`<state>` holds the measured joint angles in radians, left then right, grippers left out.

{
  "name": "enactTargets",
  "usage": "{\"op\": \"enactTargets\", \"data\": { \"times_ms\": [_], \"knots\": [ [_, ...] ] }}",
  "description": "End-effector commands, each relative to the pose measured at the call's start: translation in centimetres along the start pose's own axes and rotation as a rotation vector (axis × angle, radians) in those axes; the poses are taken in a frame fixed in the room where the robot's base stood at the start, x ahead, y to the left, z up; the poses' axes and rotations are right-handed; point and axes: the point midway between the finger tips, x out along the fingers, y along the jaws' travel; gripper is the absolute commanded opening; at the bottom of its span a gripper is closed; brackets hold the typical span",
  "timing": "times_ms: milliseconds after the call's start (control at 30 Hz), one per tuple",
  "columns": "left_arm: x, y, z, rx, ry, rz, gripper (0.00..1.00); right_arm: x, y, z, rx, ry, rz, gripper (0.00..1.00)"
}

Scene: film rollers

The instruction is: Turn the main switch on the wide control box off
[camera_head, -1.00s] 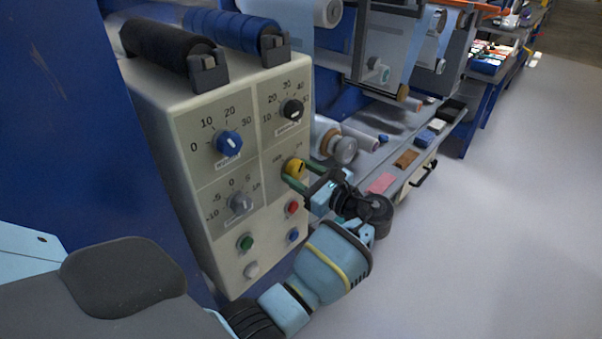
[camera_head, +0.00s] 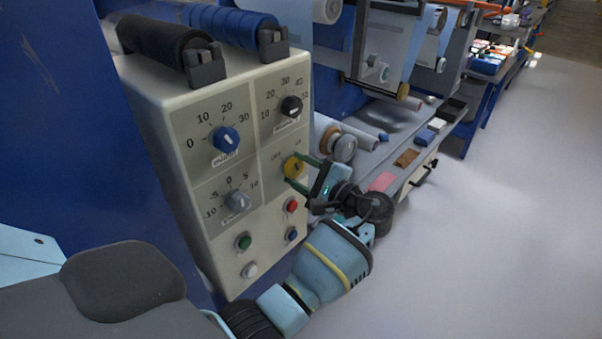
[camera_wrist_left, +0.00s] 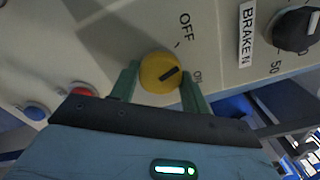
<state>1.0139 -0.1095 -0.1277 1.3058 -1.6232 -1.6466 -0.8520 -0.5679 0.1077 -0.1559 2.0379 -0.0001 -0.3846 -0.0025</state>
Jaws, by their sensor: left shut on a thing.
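The wide control box (camera_head: 245,105) is cream with grey panels and stands at the left of the head view. Its main switch is a round yellow knob (camera_head: 292,166) on the right panel; it also shows in the left wrist view (camera_wrist_left: 158,70). A dark line on the knob points toward the ON label side, with OFF printed above in the wrist view. My left gripper (camera_head: 295,171) is shut on the knob, one green finger on each side. My right gripper is not in view.
A black knob (camera_head: 291,106) sits above the switch. A red button (camera_head: 291,205) and a blue button (camera_head: 292,234) are below it. Floor on the right is clear.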

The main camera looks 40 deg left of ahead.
Motion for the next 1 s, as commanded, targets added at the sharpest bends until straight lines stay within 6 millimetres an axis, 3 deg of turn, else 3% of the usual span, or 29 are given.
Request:
{"op": "enactTargets", "data": {
  "times_ms": [433, 1000],
  "knots": [
    [-0.03, 0.04, -0.01, -0.266, -0.001, 0.0, 0.23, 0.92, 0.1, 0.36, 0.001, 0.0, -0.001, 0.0],
    [-0.03, -0.04, 0.03, -0.322, -0.001, 0.0, 0.23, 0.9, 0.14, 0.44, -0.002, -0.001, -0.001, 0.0]
  ]
}}
